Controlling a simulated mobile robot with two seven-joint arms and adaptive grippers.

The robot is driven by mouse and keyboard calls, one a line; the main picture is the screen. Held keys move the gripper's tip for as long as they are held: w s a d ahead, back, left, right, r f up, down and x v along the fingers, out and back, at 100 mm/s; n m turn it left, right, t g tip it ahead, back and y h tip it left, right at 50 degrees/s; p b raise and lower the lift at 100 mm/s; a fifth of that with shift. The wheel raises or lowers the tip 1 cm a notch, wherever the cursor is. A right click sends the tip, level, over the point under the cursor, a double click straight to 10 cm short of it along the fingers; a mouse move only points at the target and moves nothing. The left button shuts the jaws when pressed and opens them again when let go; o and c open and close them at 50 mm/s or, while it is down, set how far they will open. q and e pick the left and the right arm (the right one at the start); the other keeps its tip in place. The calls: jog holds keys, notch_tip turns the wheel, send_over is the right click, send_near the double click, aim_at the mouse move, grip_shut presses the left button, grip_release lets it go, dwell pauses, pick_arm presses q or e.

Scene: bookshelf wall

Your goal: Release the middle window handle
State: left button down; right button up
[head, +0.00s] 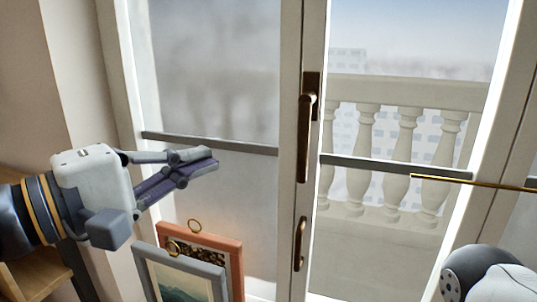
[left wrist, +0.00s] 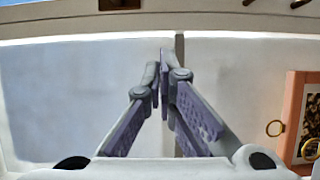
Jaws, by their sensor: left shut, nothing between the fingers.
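The bronze window handle (head: 304,140) hangs straight down from its plate on the white frame post in the middle of the head view. My left gripper (head: 212,162) is to the left of it, shut and empty, its fingers pointing right. A clear gap lies between the fingertips and the handle. In the left wrist view, the shut fingers (left wrist: 163,68) point up toward the white frame, and a bronze fitting (left wrist: 119,4) is cut off by the top edge. My right gripper is not in view.
A smaller bronze pull (head: 299,244) is below the handle. Two framed pictures, one pink-framed (head: 236,262) and one grey-framed (head: 220,285), stand below my left gripper. A thin golden rod (head: 470,181) reaches in from the right. Glass panes with dark crossbars (head: 400,167) flank the post.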

aim_at(301, 136)
pick_arm(q)
jog(key=w+d, duration=0.1)
jog(key=d, duration=0.2)
jog(key=w+d, duration=0.2)
jog(key=w+d+b, duration=0.1)
jog(key=w+d, duration=0.1)
jog(key=d, duration=0.1)
jog(key=shift+d+f, duration=0.2)
jog(key=shift+d, duration=0.15)
jog(key=shift+s+d+f, duration=0.1)
jog(key=shift+s+d, duration=0.15)
jog(key=shift+d, duration=0.2)
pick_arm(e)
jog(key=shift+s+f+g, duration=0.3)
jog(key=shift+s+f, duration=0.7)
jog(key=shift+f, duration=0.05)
